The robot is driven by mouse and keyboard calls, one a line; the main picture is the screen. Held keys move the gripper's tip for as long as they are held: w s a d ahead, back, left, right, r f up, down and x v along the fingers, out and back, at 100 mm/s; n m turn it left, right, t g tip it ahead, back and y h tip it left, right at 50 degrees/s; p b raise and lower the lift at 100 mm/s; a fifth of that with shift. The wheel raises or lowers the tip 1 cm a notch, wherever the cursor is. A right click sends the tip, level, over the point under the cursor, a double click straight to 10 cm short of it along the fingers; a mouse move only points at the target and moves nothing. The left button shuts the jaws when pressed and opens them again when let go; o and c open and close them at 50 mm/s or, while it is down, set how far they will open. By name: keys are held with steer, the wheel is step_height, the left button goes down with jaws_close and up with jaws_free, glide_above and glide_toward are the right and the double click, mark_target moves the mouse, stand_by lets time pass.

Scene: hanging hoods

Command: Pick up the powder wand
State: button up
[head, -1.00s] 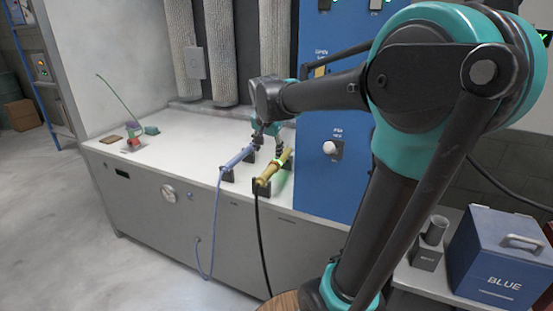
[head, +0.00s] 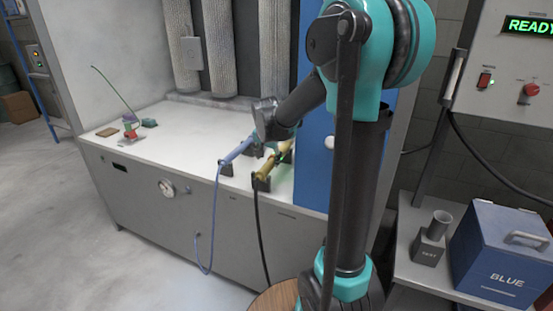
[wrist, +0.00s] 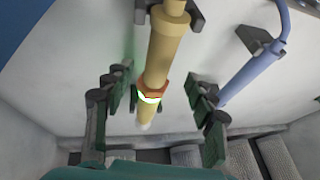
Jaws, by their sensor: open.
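A tan wand (head: 266,175) with a black hose lies in dark cradles on the white bench, and a slimmer blue wand (head: 238,152) with a blue hose lies to its left. Which one is the powder wand the frames do not spell out. In the wrist view the tan wand (wrist: 167,48), with an orange collar and a glowing green band, runs between the fingers of my gripper (wrist: 158,92). The fingers are open, one on each side, with gaps to the wand. The blue wand (wrist: 252,75) is right of the right finger. In the head view my arm partly hides the gripper.
A dark cradle (wrist: 188,14) holds the tan wand near the top of the wrist view. A blue panel (head: 314,165) stands close on the right of the bench. Pleated tubes (head: 218,50) hang behind. A small red and green item (head: 130,130) sits at the bench's left.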

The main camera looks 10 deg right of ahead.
mark_target(269, 163)
steer(key=shift+x, duration=2.75)
steer(key=shift+d, duration=0.1)
jaws_close()
steer(key=shift+r, duration=0.2)
step_height(269, 163, up, 25)
steer(key=shift+f, duration=0.15)
